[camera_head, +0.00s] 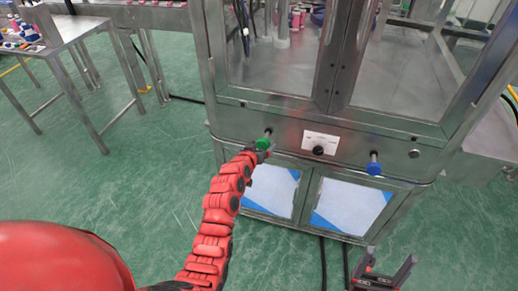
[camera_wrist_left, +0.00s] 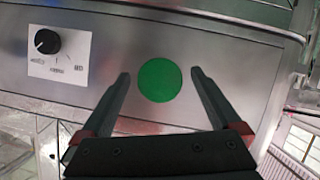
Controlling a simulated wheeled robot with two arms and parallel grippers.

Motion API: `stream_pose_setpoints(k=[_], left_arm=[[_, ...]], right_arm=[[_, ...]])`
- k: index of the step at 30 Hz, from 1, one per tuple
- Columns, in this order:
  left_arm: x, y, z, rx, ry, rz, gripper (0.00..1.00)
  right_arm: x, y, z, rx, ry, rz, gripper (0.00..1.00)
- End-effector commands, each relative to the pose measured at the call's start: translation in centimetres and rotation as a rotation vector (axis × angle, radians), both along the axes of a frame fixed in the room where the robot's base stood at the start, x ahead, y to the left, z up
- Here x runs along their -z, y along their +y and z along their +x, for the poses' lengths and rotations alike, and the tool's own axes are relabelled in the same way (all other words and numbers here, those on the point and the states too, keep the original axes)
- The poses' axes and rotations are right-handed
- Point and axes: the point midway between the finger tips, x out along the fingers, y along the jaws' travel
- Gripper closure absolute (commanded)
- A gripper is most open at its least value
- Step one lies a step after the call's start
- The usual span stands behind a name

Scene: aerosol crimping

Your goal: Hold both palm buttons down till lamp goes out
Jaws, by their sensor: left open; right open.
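The green palm button (camera_head: 264,144) is on the left of the machine's front panel, and the blue palm button (camera_head: 374,167) is on the right. My left gripper (camera_head: 257,151) is right at the green button. In the left wrist view, the round green face (camera_wrist_left: 159,80) shows between its two spread fingers; I cannot tell whether anything touches it. My right gripper (camera_head: 386,268) is open and empty, low in the picture, below and apart from the blue button. I cannot make out a lit lamp.
A white label plate with a black knob (camera_head: 318,150) sits between the buttons; the knob also shows in the left wrist view (camera_wrist_left: 47,41). A small round fitting (camera_head: 414,153) is right of the blue button. A metal table (camera_head: 62,36) stands far left. Green floor in front is clear.

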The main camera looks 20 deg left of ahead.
Motion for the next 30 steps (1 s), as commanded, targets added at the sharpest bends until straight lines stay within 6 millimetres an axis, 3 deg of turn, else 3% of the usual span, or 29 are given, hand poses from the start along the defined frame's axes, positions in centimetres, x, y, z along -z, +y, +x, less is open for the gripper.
stream_pose_setpoints(k=[11, 25, 26, 30], left_arm=[[0.06, -0.02, 0.34, -0.001, -0.002, 0.0, 0.04], [0.06, -0.01, 0.34, -0.001, -0.002, 0.0, 0.89], [0.06, -0.01, 0.34, -0.001, -0.002, 0.0, 0.93], [0.07, -0.01, 0.37, -0.001, -0.002, 0.0, 0.93]], right_arm=[[0.0, 0.0, 0.0, 0.0, 0.0, 0.0, 0.19], [0.0, 0.0, 0.0, 0.0, 0.0, 0.0, 0.19], [0.0, 0.0, 0.0, 0.0, 0.0, 0.0, 0.19], [0.03, 0.0, 0.0, 0.0, 0.0, 0.0, 0.19]])
